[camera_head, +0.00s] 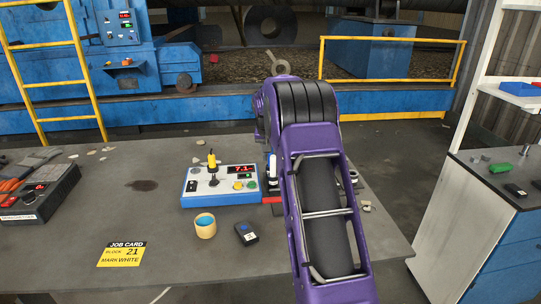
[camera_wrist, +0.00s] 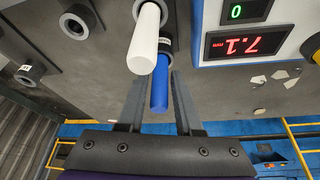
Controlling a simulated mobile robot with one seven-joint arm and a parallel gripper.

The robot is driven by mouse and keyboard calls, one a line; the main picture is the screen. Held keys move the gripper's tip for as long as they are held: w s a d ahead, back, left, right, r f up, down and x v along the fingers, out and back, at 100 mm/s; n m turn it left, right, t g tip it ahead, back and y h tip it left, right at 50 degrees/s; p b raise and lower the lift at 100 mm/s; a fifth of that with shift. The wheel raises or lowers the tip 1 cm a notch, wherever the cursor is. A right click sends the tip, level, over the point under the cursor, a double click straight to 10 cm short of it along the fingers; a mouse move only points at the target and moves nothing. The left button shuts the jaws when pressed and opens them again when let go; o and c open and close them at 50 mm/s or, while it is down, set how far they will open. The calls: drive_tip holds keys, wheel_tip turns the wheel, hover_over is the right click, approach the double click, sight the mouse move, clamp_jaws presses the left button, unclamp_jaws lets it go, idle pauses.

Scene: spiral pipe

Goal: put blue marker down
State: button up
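A blue marker (camera_wrist: 160,88) stands in a dark round holder in the wrist view, with its free end toward my camera. My gripper (camera_wrist: 159,74) has one finger on each side of it. Narrow gaps show beside the marker's near end, but whether the fingertips touch it I cannot tell. A white marker (camera_wrist: 144,40) stands close beside the blue one and hides part of its holder. In the head view my purple arm covers most of this spot, and only the white marker (camera_head: 271,159) shows clearly at its left edge.
A gauge box (camera_head: 221,185) reading 7.1 sits beside the markers. More dark round holders (camera_wrist: 75,24) show nearby. A yellow cup (camera_head: 205,226), a small black device (camera_head: 246,233) and a job card (camera_head: 122,254) saying block 21, mark white, lie in front. The table's left middle is mostly clear.

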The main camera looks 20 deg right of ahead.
drive_tip(key=shift+o, duration=1)
drive_tip(key=shift+r, duration=0.25)
drive_tip(key=v, duration=1.2)
drive_tip(key=shift+p, duration=0.4)
